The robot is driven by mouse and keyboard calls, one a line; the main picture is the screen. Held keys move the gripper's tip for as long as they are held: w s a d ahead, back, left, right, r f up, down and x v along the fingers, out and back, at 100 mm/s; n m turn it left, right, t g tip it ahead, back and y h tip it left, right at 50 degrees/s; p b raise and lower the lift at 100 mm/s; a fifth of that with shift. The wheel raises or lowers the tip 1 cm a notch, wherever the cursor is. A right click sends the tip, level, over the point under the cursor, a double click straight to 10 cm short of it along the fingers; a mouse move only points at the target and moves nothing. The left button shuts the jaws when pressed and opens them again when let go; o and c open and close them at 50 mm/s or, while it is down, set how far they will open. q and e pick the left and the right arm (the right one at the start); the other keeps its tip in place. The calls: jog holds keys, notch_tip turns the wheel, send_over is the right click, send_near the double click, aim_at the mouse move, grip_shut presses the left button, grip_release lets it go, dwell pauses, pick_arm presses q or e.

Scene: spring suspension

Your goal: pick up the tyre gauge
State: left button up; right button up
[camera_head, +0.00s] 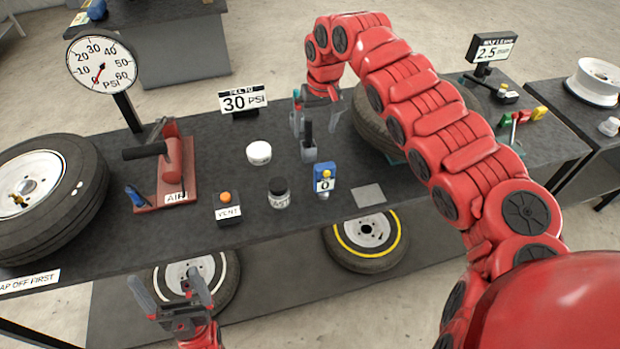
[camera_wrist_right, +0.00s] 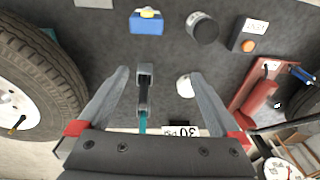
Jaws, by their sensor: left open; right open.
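A blue block (camera_head: 324,175) with a yellow top and a "0" display stands near the table's front; it looks like the tyre gauge. It also shows at the top of the right wrist view (camera_wrist_right: 146,24). My right gripper (camera_head: 314,128) is open and behind it. A dark grey tool with a square head (camera_head: 308,152) shows between its fingers, also in the wrist view (camera_wrist_right: 144,96), where the fingers look apart from it; I cannot tell what this tool is. My left gripper (camera_head: 163,277) is open and empty at the table's front.
A black-lidded jar (camera_head: 279,194), a white cap (camera_head: 259,153) and a vent button box (camera_head: 228,214) stand left of the blue block. A red air pump (camera_head: 172,175) and a tyre (camera_head: 80,190) are further left. Another tyre (camera_head: 370,122) lies right of my right gripper.

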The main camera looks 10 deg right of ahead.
aim_at(324, 166)
jog(key=shift+g+h, duration=0.4)
jog(key=shift+g, duration=0.3)
jog(key=s+f+p, duration=0.1)
jog(key=f, duration=0.3)
jog(key=s+d+f+p, duration=0.1)
jog(key=f+p, duration=0.1)
jog(key=f, duration=0.2)
jog(key=s+d+f+p, duration=0.1)
jog(key=f, duration=0.3)
jog(key=shift+s, duration=0.1)
jog(key=shift+a+f+p, duration=0.1)
jog(key=shift+f+p, duration=0.3)
jog(key=shift+p, duration=0.3)
notch_tip(324, 166, down, 3)
jog(key=shift+f+p, duration=0.1)
jog(key=shift+p, duration=0.55)
jog(key=shift+f, duration=0.55)
jog(key=shift+c, duration=0.2)
jog(key=c, duration=1.4)
